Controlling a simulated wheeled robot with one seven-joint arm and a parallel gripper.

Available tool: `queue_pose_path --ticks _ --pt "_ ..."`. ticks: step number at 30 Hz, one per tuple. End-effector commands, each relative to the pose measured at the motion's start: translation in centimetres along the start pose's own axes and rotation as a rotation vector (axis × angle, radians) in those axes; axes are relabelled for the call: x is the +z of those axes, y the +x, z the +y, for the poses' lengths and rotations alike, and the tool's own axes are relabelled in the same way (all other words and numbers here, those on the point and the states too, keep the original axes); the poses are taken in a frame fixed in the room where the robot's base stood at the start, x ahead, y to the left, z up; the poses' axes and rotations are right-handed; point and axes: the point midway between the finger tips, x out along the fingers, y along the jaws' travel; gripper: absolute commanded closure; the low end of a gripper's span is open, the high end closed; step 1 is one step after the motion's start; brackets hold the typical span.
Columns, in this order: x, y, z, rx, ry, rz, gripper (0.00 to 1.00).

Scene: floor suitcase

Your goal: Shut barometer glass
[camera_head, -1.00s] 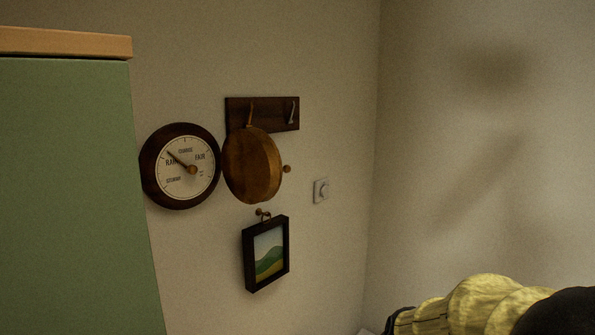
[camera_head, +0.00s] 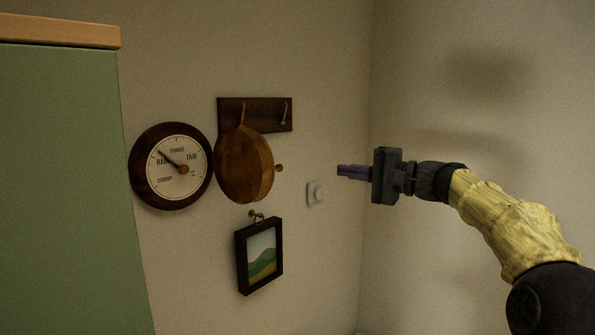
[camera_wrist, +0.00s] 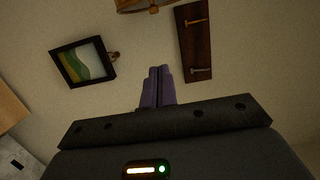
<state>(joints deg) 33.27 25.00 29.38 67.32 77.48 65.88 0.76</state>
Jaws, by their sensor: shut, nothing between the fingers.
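The barometer (camera_head: 140,183) hangs on the wall at left in the head view, a round dark-rimmed dial with a white face and a pointer, its face uncovered. A round brown wooden cover (camera_head: 240,165) with a small knob (camera_head: 279,168) stands out at the dial's right edge, apparently the swung-open glass; I cannot see any glass pane. Its edge shows at the top of the wrist view (camera_wrist: 150,4). My gripper (camera_head: 340,171) is shut and empty, right of the knob and apart from it, with purple fingers that also show in the wrist view (camera_wrist: 159,70).
A dark peg rack (camera_head: 265,103) is above and behind the cover. A framed landscape picture (camera_head: 262,255) hangs below on a hook. A white wall switch (camera_head: 314,194) is near my fingers. A green cabinet (camera_head: 60,190) stands at left, and the room corner is behind my arm.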

Motion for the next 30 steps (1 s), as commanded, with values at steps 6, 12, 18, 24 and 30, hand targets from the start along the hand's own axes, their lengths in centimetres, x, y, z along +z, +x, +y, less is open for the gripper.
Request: queue_pose_path --ticks 6,12,18,24,30 --pt "0.0 0.0 -0.3 -0.008 -0.001 -0.002 1.00" --pt "0.0 0.4 -0.3 -0.006 0.000 -0.003 1.00" --pt "0.1 2.6 -0.6 -0.005 0.001 -0.005 1.00" --pt "0.1 6.2 -0.7 -0.005 0.002 -0.005 1.00" --pt "0.1 9.7 -0.7 -0.005 0.002 -0.005 1.00"
